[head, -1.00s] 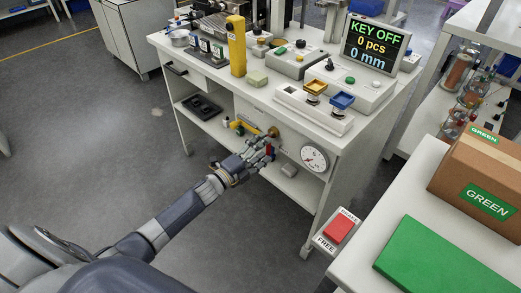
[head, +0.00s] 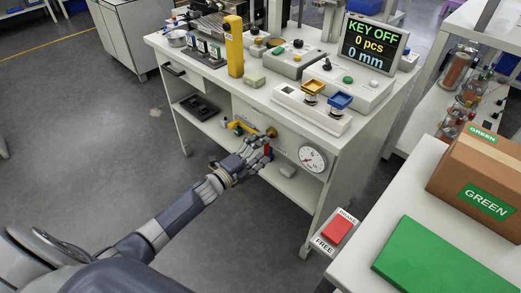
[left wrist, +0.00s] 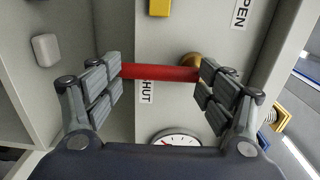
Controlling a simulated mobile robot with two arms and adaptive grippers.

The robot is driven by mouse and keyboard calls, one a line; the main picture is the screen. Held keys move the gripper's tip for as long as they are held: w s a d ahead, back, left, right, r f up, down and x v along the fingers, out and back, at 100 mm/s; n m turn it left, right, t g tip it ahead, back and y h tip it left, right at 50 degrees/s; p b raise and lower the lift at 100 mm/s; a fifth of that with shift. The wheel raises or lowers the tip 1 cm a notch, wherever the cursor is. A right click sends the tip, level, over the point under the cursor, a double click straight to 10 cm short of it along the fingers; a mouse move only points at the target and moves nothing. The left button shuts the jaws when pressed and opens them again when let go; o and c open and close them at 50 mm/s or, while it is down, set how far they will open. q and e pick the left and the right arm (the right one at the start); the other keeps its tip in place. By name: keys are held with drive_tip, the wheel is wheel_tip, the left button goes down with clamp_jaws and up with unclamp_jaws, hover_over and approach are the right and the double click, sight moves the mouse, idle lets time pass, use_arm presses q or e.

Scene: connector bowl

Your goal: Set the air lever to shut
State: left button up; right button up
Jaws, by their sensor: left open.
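The air lever is a red bar on a brass hub on the front of the white bench. In the left wrist view the red lever (left wrist: 160,73) runs sideways between my fingers, with the brass hub (left wrist: 190,60) near its right end. The SHUT label (left wrist: 146,92) is just below the bar, and the OPEN label (left wrist: 241,12) is at the upper right. My left gripper (left wrist: 163,82) is open around the lever; contact cannot be told. In the head view the left gripper (head: 262,152) partly covers the red lever (head: 267,150). My right gripper is not in view.
A round gauge (head: 312,159) sits right of the lever. A yellow fitting (head: 237,127) is to its left. The bench top (head: 262,92) above holds control boxes and a screen (head: 372,42) reading KEY OFF.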

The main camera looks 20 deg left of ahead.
use_arm(q)
drive_tip(key=shift+o, duration=0.4)
drive_tip(key=shift+w+r, duration=0.2)
drive_tip(key=shift+r, duration=0.1)
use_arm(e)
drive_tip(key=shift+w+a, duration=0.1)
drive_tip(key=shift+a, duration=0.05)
use_arm(q)
drive_tip(key=shift+o, duration=0.2)
drive_tip(key=shift+s+a+f, duration=0.1)
drive_tip(key=shift+s+f, duration=0.2)
drive_tip(key=shift+s, duration=0.05)
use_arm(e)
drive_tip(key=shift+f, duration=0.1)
use_arm(q)
drive_tip(key=v, duration=1.1)
drive_tip(key=shift+s, duration=0.25)
drive_tip(key=shift+a, duration=0.1)
